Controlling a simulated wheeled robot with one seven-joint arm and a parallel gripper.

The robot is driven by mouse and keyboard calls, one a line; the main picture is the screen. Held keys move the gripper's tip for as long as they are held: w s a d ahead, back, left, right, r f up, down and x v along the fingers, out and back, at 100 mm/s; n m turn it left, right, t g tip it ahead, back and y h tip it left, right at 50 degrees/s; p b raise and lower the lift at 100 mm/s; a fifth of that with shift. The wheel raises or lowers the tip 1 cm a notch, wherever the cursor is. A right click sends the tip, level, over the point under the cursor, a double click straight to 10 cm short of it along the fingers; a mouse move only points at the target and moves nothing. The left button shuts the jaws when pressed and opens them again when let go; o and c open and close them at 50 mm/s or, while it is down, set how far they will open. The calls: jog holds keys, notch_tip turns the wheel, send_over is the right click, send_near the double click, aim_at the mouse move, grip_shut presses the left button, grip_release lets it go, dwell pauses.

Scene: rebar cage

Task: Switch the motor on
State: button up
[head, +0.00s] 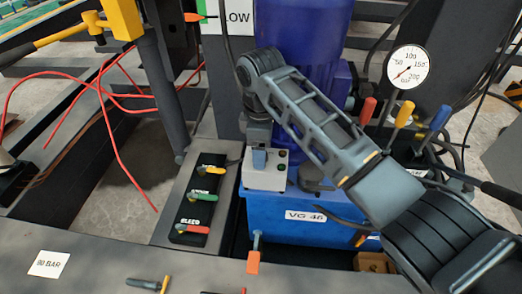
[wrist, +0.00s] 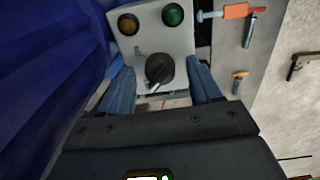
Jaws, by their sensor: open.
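A light grey switch box (head: 265,178) sits on the blue tank below the blue motor (head: 300,40). In the wrist view the box (wrist: 150,40) carries a black rotary switch knob (wrist: 159,69), a dull amber lamp (wrist: 128,24) and a green lamp (wrist: 173,15). My gripper (wrist: 162,85) is open, with one finger on each side of the knob. The fingers look apart from the knob, but exact depth cannot be told. In the head view my gripper (head: 260,160) points down at the box and hides the knob.
The blue tank (head: 290,210) is labelled VG 46. A black panel (head: 196,205) with yellow, green and red levers stands left of it. A pressure gauge (head: 408,67) and coloured levers (head: 403,113) stand right. An orange-handled valve (head: 254,260) is in front. Red wires hang at left.

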jog(key=shift+f, duration=0.1)
jog(key=shift+c, duration=0.4)
jog(key=c, duration=1)
jog(key=shift+o, duration=0.2)
